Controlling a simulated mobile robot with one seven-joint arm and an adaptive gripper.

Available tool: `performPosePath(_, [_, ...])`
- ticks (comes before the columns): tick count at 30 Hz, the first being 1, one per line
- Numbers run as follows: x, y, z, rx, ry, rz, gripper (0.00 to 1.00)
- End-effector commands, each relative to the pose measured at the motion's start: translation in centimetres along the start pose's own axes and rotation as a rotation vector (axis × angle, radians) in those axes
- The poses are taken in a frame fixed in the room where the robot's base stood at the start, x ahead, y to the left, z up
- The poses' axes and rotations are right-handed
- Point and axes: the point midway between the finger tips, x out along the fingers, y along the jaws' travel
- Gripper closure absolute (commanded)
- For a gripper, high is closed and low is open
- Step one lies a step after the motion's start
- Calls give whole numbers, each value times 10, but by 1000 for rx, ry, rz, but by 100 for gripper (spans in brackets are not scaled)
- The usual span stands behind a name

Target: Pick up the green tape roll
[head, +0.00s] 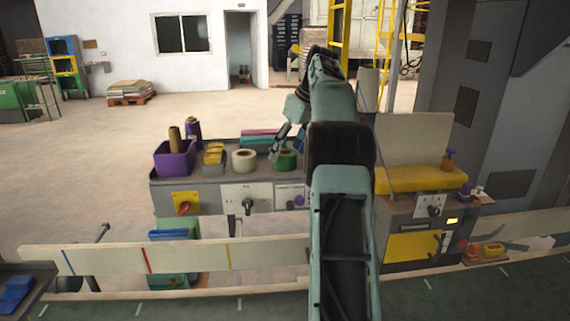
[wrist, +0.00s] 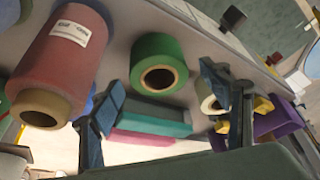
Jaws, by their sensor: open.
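The green tape roll (head: 286,159) sits on the grey top of the machine panel, right of the white tape roll (head: 244,160) in the head view. In the wrist view the green roll (wrist: 165,48) is near the upper middle, its brown core facing the camera. My gripper (head: 284,136) is close behind and above the roll in the head view, partly hidden by my arm. In the wrist view my gripper (wrist: 162,108) has its two fingers wide apart and empty, with the roll appearing between and beyond them. I cannot tell the exact gap to the roll.
A large reddish spool (wrist: 68,58) stands left of the green roll in the wrist view. Pink and green flat items (head: 260,136) lie behind the rolls. A purple bin (head: 174,160) and yellow items (head: 213,156) are at the left. Open floor lies beyond.

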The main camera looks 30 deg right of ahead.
Motion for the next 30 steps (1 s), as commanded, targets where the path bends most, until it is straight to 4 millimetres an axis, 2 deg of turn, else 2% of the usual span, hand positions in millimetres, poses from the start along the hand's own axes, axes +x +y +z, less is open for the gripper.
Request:
performPosePath(1, [8,0,1,0,-1,-1,29])
performPosePath(4, [17,0,1,1,-1,1,29])
performPosePath(12, [20,1,0,1,0,2,29])
performPosePath(25, [20,0,0,1,0,2,75])
performPosePath(30, [20,0,0,1,0,2,75])
